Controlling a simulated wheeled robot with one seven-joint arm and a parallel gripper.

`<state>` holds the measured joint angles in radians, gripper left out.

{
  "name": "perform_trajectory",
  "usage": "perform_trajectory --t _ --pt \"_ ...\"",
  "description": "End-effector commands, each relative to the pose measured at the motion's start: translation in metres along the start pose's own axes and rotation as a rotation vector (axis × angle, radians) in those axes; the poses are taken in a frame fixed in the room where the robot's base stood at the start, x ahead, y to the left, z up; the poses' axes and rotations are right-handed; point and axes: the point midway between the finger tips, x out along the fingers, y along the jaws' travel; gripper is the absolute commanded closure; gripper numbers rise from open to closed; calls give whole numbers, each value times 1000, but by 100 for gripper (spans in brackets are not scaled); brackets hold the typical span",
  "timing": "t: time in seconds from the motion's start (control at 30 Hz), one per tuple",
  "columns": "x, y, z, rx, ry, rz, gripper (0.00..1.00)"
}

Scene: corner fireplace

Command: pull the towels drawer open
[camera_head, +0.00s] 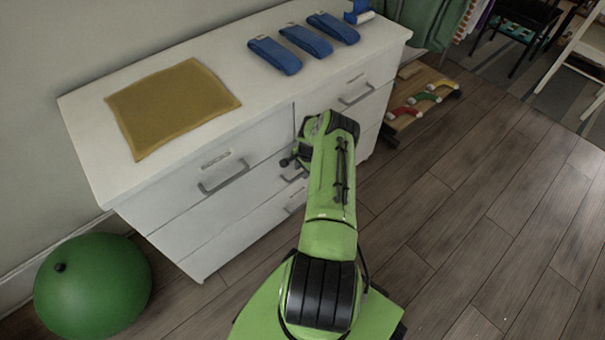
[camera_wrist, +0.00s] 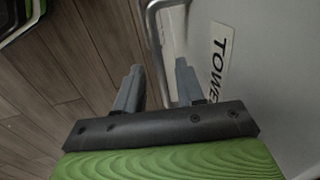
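The white dresser (camera_head: 185,202) has its drawers shut in the head view. In the wrist view, a drawer front (camera_wrist: 255,70) carries a partly cut-off label (camera_wrist: 218,60) reading "TOWE". Its metal handle (camera_wrist: 152,28) runs down between the two fingers of my gripper (camera_wrist: 158,86). The fingers are apart, one on each side of the handle bar, with a visible gap on the left. In the head view, my gripper (camera_head: 289,161) is at the middle of the dresser, near the wide middle drawer's handle (camera_head: 294,174), partly hidden by my arm.
A green ball (camera_head: 92,288) stands at lower left. The wooden floor (camera_head: 470,215) in front is clear.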

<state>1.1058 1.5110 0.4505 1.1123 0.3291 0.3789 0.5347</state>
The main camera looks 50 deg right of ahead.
Motion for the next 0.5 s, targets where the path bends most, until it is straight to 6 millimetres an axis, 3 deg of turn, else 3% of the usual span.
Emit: perform_trajectory --t 0.1,0.33,0.5 --pt "8 0 0 -1 0 0 62" --pt "8 0 0 -1 0 0 62" --pt "8 -1 0 -1 0 -1 88"
